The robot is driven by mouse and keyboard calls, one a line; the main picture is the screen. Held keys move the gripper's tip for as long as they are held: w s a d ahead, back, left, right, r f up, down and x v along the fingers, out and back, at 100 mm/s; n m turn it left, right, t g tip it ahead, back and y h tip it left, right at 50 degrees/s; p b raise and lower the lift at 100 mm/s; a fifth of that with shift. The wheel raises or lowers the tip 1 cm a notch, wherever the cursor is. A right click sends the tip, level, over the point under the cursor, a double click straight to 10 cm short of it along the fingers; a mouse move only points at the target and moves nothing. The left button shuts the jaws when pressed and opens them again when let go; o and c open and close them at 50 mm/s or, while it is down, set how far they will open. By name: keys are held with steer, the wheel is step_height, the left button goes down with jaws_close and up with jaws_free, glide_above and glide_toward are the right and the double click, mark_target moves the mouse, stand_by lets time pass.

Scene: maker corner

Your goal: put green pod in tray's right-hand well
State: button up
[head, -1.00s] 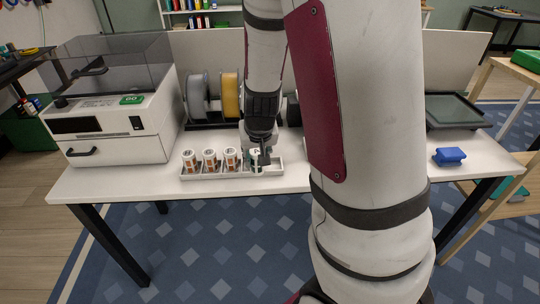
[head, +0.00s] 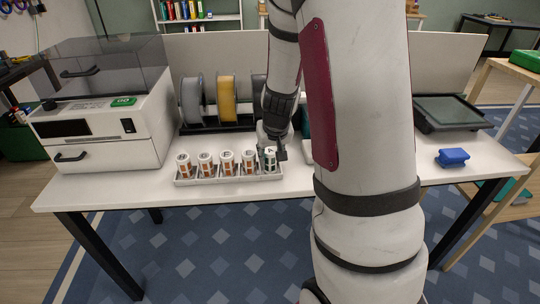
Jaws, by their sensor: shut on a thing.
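The long white tray (head: 228,181) lies near the table's front edge, with a row of white pods in it. The green pod (head: 270,158) is a small white cylinder with a dark greenish band, upright at the tray's right-hand well. My gripper (head: 274,157) is shut on this pod, pointing down from above and partly covering it. I cannot tell whether the pod's base touches the well floor. The pod just left of it (head: 249,162) has an orange-brown label and stands in the neighbouring well.
More orange-labelled pods (head: 206,165) fill the left wells. A white boxy machine (head: 97,130) stands at the left. Grey and yellow spools (head: 227,99) stand behind the tray. A blue block (head: 452,157) and a dark-screened device (head: 450,112) are at the right.

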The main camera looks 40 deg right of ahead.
steer(key=shift+f, duration=0.15)
steer(key=o, duration=0.9)
steer(key=shift+c, duration=0.2)
steer(key=p+v, duration=0.5)
steer(key=v, duration=0.7)
steer(key=s+a+r+n+y, duration=0.2)
steer(key=s+a+r, duration=0.4)
steer(key=a, duration=0.4)
steer(key=s+a+r+n+g, duration=0.1)
steer(key=s+a+r, duration=0.2)
steer(key=s, duration=0.6)
steer(key=s+a+r+n, duration=0.2)
steer(key=s+a, duration=0.4)
steer(key=s, duration=0.3)
steer(key=shift+s+a+r+g, duration=0.35)
steer(key=shift+s+r+g, duration=0.05)
steer(key=shift+r, duration=0.05)
